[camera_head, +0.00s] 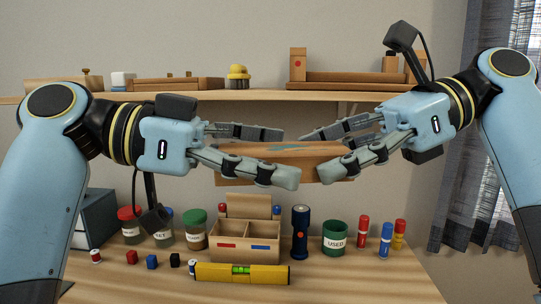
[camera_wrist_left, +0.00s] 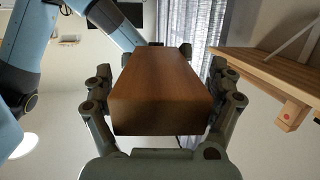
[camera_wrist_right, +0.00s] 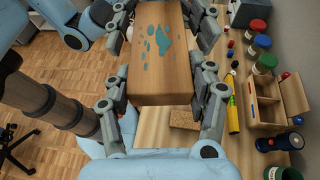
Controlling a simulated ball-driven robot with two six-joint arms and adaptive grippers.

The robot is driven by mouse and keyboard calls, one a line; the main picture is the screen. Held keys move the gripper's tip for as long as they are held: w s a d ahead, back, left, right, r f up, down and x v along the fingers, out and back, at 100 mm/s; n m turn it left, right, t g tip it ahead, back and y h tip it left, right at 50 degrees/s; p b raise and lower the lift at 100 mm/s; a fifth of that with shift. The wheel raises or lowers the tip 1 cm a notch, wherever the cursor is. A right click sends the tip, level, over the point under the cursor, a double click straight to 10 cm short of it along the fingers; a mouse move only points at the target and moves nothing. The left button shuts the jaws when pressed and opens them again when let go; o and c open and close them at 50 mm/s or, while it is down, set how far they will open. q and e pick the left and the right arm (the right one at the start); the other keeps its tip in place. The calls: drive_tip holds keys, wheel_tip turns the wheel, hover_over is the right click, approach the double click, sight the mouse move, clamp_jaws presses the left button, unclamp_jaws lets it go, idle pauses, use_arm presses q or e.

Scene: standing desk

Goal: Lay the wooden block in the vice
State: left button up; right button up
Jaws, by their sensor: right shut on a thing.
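The wooden block (camera_head: 292,150) is held level in the air between my two grippers, above the desk. A blue-green paint patch marks one face, clear in the right wrist view (camera_wrist_right: 160,70). My right gripper (camera_head: 310,153) is shut on the block's right part. My left gripper (camera_head: 290,155) has its fingers on either side of the block's left part and looks open, with gaps beside the block. In the left wrist view the block (camera_wrist_left: 158,90) lies between those fingers. I cannot make out a vice for certain in any view.
A shelf (camera_head: 265,95) behind carries wooden items and a yellow brush (camera_head: 238,75). Below on the desk (camera_head: 350,285) stand labelled jars, a wooden box (camera_head: 245,240), a flashlight (camera_head: 300,231), a yellow level (camera_head: 241,273) and markers. The desk's front right is clear.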

use_arm(q)
drive_tip(key=shift+w, duration=0.1)
drive_tip(key=c, duration=1.2)
use_arm(e)
drive_tip(key=shift+s+a+r, duration=0.1)
use_arm(q)
drive_tip(key=c, duration=0.6)
use_arm(e)
drive_tip(key=o, duration=1.3)
use_arm(q)
drive_tip(key=shift+o, duration=0.2)
use_arm(e)
drive_tip(key=shift+o, duration=0.2)
